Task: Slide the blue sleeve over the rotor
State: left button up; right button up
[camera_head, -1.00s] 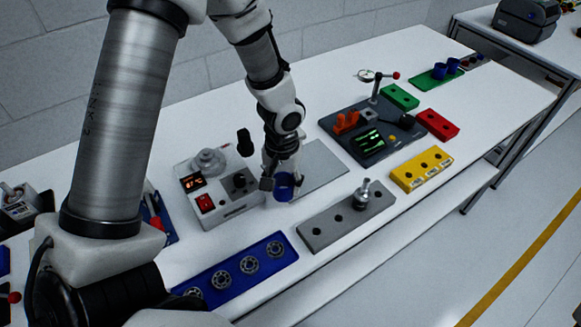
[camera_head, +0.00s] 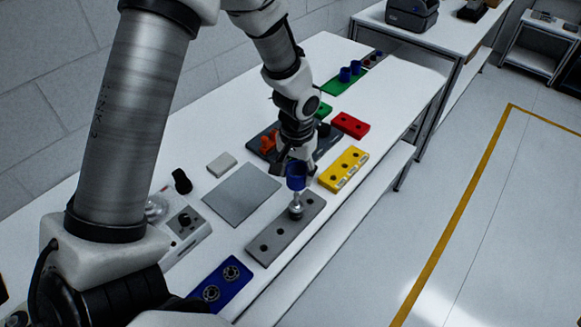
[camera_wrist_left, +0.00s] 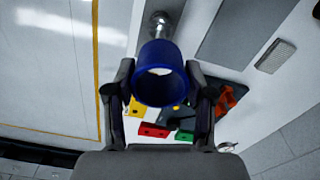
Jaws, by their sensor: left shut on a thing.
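My left gripper (camera_head: 294,166) is shut on the blue sleeve (camera_head: 296,176), a short hollow ring. In the left wrist view the sleeve (camera_wrist_left: 160,76) sits between the two fingers (camera_wrist_left: 160,92), and light shows through its bore. The rotor (camera_head: 296,208), a silvery metal part with a shaft, stands upright in the grey block (camera_head: 272,240). In the head view the sleeve is just above the rotor and hides its top. The rotor (camera_wrist_left: 160,24) also shows beyond the sleeve in the left wrist view. I cannot tell whether the two touch. My right gripper is not in view.
A yellow block (camera_head: 343,170) and a red block (camera_head: 350,125) lie beyond the grey block. A blue tray (camera_head: 238,284) with metal rings lies nearer. A grey mat (camera_head: 240,194) and a control box (camera_head: 186,232) are to the left.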

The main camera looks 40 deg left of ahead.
pick_arm(q)
jog(key=shift+d+r+p, duration=0.15)
jog(key=shift+r+p, duration=0.4)
jog(key=shift+r, duration=0.4)
jog(key=shift+a+f, duration=0.2)
jog(key=shift+f, duration=0.15)
notch_tip(320, 180, down, 4)
jog(key=b, duration=0.3)
jog(key=shift+d+b, duration=0.1)
jog(key=shift+b, duration=0.3)
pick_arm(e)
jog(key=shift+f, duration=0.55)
pick_arm(q)
jog(key=shift+s, duration=0.15)
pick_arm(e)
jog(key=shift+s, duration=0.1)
pick_arm(q)
jog(key=shift+f, duration=0.1)
